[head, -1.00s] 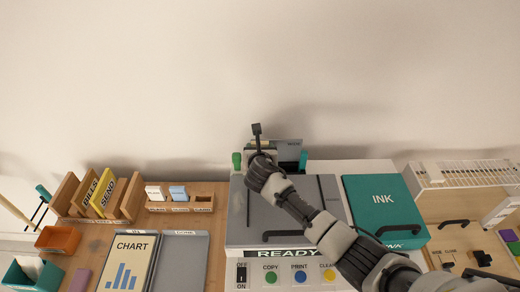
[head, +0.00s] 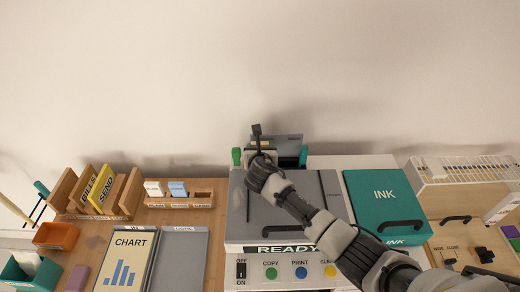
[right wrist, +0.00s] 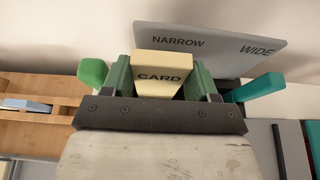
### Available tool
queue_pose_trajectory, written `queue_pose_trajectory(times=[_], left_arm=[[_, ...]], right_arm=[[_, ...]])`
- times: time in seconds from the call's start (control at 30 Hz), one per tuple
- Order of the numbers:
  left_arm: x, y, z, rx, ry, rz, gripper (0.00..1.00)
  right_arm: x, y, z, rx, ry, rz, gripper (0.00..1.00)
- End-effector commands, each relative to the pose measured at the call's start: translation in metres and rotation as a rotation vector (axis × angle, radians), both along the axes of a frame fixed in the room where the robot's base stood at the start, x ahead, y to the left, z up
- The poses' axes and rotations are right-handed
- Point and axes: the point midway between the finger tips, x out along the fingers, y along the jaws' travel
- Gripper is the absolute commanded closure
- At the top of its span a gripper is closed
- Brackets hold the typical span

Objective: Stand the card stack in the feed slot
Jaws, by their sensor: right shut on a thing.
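The card stack (right wrist: 163,72) is a cream block marked CARD, seen in the right wrist view between the two green pads of my right gripper (right wrist: 165,90). My right gripper is shut on it. In the head view this gripper (head: 258,150) is over the rear of the printer, at the feed slot. A grey back plate (right wrist: 215,45) marked NARROW and WIDE stands behind the stack. A green guide (right wrist: 92,73) is on the left and a teal guide (right wrist: 258,88) on the right. The gripper hides the slot's mouth; I cannot tell whether the stack's lower end is inside. My left gripper is out of view.
The grey printer (head: 330,205) has a READY panel and coloured buttons in front. A teal INK box (head: 384,208) is to its right, beside a white rack (head: 470,168). Wooden sorters (head: 128,195) and a CHART folder (head: 128,262) are to the left.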

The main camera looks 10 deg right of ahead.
Motion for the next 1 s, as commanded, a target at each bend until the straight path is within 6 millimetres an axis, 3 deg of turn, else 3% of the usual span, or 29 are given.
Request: queue_pose_trajectory(times=[1.0], left_arm=[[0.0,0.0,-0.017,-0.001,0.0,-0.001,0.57]], right_arm=[[0.0,0.0,-0.026,-0.001,-0.001,-0.001,0.65]])
